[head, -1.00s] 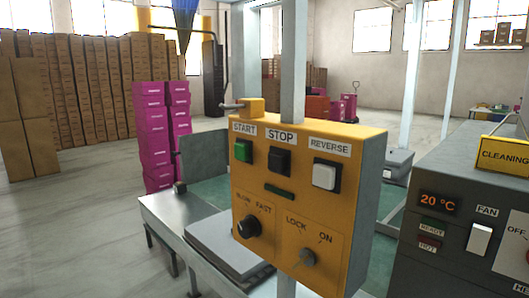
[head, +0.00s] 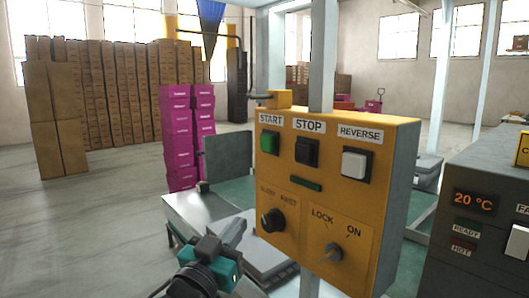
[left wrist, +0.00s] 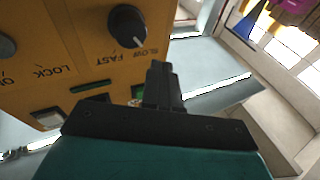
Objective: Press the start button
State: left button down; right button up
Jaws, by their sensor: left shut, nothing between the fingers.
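The yellow control panel (head: 330,195) stands upright on a post. Its green start button (head: 269,142) is at upper left under a START label. My left gripper (head: 235,231) is shut and empty, below and left of the panel in the head view, apart from the start button. In the left wrist view the panel (left wrist: 65,45) appears upside down, and the shut fingers (left wrist: 160,75) point up past its edge. A sliver of the green button (left wrist: 138,92) shows beside the fingers, mostly hidden. My right gripper is not in view.
The black stop button (head: 307,151), white reverse button (head: 354,163), speed knob (head: 273,219) and lock switch (head: 331,254) share the panel. A metal conveyor table (head: 190,208) lies behind it. A grey heater cabinet (head: 475,215) stands at right. Pink boxes (head: 180,140) are stacked behind.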

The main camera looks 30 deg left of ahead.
aim_at(267, 142)
pick_arm(q)
jog(key=s+a+r+n+t+y, duration=0.1)
jog(key=s+r+t, duration=0.1)
jog(key=r, duration=0.5)
jog(key=s+a+r+n+t+y+b, duration=0.1)
jog(key=s+r+t, duration=0.1)
jog(key=r, duration=0.5)
jog(key=shift+a+r+y, duration=0.2)
jog(key=shift+a+y, duration=0.1)
jog(key=shift+a, duration=0.05)
jog(key=shift+w, duration=0.1)
jog(key=w+d+b, duration=0.1)
jog(key=w+d, duration=0.2)
jog(key=w, duration=0.5)
jog(key=shift+d, duration=0.2)
dwell(0.7)
